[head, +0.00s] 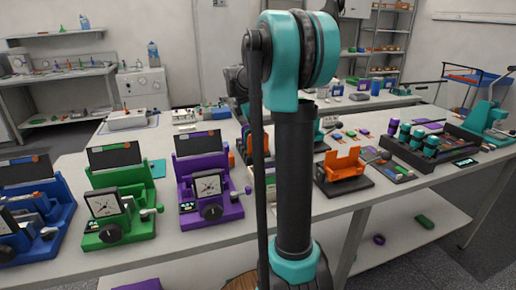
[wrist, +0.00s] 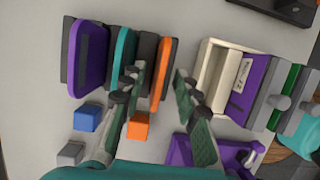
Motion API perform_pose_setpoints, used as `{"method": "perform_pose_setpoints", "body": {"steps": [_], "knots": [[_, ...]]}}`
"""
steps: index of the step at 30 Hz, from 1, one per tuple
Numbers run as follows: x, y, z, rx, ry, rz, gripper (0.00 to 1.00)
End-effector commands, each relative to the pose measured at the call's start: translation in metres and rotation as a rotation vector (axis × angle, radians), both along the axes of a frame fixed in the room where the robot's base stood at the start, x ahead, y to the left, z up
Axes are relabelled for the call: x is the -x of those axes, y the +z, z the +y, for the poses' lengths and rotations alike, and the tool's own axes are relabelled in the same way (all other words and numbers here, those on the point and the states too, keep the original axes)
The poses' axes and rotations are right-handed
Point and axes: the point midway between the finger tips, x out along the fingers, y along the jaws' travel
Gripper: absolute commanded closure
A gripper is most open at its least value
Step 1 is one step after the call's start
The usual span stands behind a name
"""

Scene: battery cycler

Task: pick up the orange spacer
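In the wrist view an orange rounded plate (wrist: 161,75) stands on edge in a row with dark, teal (wrist: 124,48) and purple (wrist: 89,60) plates. A small orange cube (wrist: 138,125) lies nearer, by the left finger. I cannot tell for certain which orange piece is the spacer. My gripper (wrist: 160,76) is open, with its green-padded fingers apart. The orange plate shows in the gap between the fingertips; contact is not visible, and depth is hard to judge. In the head view my arm hides the gripper.
A blue cube (wrist: 87,118) and a grey cube (wrist: 70,153) lie left of my gripper. A cream box (wrist: 215,70) and a purple block (wrist: 244,90) stand close on the right. A purple frame (wrist: 215,150) is at lower right. Pale table shows above the row.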

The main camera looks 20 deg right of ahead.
Motion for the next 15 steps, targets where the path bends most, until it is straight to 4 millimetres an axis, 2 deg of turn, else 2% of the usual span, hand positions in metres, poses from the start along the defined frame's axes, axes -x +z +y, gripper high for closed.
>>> {"method": "perform_pose_setpoints", "body": {"steps": [9,15], "knots": [[-0.001,-0.038,-0.015,0.000,0.000,0.000,0.69],[-0.001,-0.048,-0.018,0.000,0.000,0.000,0.69]]}}
